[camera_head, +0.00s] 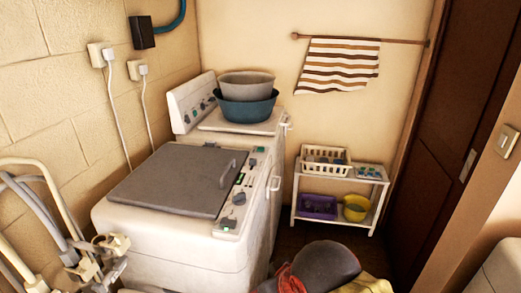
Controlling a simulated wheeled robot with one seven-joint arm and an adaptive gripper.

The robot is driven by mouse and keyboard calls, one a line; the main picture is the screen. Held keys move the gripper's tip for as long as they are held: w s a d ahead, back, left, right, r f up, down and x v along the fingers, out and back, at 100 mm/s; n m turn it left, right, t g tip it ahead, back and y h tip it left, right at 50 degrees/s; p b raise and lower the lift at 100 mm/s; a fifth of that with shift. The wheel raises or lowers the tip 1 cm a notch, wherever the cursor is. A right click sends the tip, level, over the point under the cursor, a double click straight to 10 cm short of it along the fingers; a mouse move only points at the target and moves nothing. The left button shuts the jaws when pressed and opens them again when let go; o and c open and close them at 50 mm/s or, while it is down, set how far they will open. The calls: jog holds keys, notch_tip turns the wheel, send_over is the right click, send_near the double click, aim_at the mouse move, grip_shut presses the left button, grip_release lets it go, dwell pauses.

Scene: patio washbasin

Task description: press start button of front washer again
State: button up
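The front washer (150,225) is the nearer white machine, with its grey lid (175,180) shut. Its control panel (262,168) runs along the right edge of the top, with several dark knobs or buttons, a small green-lit display (240,179) and a green-topped control (253,150). The labels are too small to read, so I cannot tell which control is the start button. A second white washer (235,124) stands behind it, with its control panel (192,102) at the back left. My gripper is not in view, and nothing is seen touching the front washer's panel.
A grey bowl (246,84) sits in a blue basin (248,112) on the rear washer. A white shelf (335,222) with baskets stands right of it. Beige and grey hoses or pipes with fittings (85,270) crowd the lower left. A dark rounded object and cloths (285,280) lie at the bottom.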

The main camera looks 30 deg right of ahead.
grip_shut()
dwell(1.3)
